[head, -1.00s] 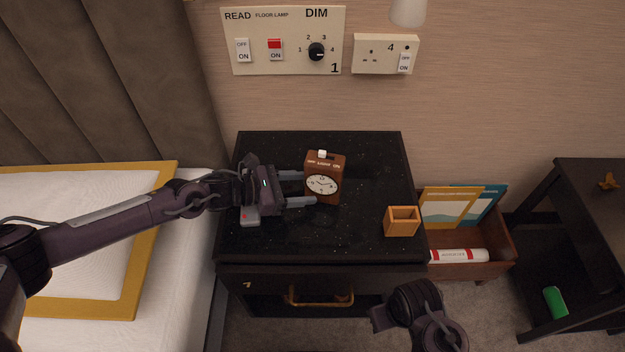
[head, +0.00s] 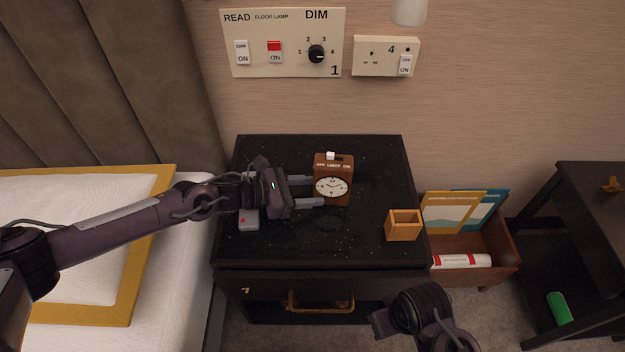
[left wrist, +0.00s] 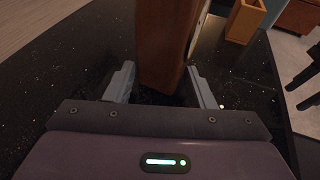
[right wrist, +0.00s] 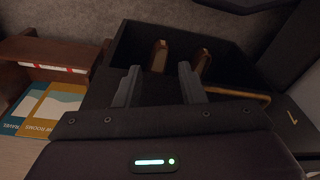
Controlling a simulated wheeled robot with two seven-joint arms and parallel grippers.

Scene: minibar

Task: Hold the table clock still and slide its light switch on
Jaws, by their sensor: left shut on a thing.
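The table clock (head: 332,188) is a brown wooden block with a white round dial, upright on the black nightstand (head: 270,245). Its white light switch (head: 331,155) stands on top, above an OFF LIGHT ON label, near the middle. My left gripper (head: 318,190) reaches in from the left and is shut on the clock, a finger on either side. The clock's wooden body also fills the space between the fingers in the left wrist view (left wrist: 165,45). My right gripper (right wrist: 158,68) is open and empty, low in front of the nightstand, away from the clock.
An orange open box (head: 403,226) stands to the clock's right. A small grey device (head: 249,220) lies below my left gripper. The nightstand's brass handle (head: 320,303) is at the front. A wall switch panel (head: 283,42) is behind.

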